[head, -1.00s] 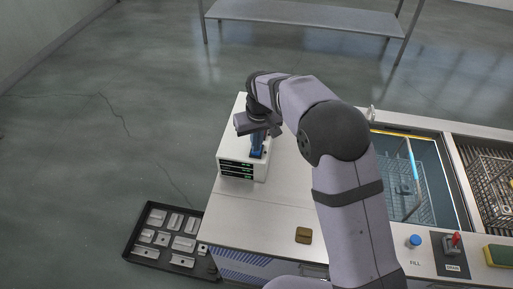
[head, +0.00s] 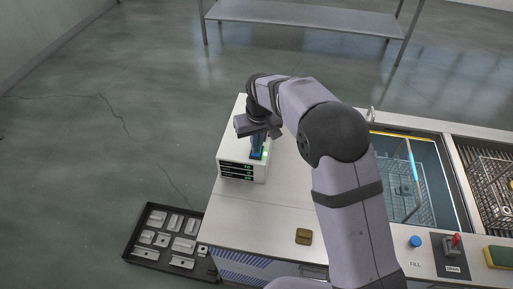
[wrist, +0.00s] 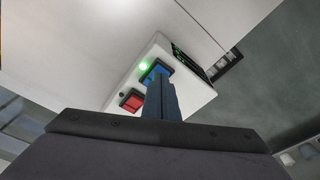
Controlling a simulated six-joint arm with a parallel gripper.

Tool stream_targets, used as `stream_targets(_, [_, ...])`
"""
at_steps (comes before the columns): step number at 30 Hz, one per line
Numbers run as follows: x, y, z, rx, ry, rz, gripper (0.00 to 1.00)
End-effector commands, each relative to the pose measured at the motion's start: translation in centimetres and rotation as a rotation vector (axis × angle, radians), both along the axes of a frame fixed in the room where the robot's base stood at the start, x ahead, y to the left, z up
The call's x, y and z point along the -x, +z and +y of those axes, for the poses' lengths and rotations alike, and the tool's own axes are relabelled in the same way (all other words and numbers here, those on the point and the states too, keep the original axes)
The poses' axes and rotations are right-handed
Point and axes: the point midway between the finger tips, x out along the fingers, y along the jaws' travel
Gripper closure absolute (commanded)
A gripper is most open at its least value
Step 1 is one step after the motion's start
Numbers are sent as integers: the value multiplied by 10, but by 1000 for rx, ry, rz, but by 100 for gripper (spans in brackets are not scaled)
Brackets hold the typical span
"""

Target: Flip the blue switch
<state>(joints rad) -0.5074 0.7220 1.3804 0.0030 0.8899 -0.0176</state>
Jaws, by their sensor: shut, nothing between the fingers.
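The blue switch (wrist: 157,69) is on the top of a white control box (head: 231,150), beside a lit green lamp (wrist: 143,66). The lamp also shows as a green glow in the head view (head: 265,154). My gripper (wrist: 158,84) is shut and empty, pointing down, with its fingertips at the blue switch and apparently touching it. The fingers cover part of the switch. In the head view my gripper (head: 257,152) is over the front right part of the box.
A red switch (wrist: 131,102) with a dark lamp (wrist: 121,94) sits beside the blue one. A brown block (head: 303,236) lies on the counter. The tank (head: 404,190), blue knob (head: 415,241) and red lever (head: 455,239) are to the right.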

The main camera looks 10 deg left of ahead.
Motion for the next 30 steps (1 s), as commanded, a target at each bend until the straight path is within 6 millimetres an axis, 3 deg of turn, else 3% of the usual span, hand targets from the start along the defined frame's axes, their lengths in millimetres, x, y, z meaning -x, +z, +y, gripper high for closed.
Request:
stream_targets(21, [0,55,0,0,0,-1,100])
stream_targets(30, [0,64,0,0,0,0,100])
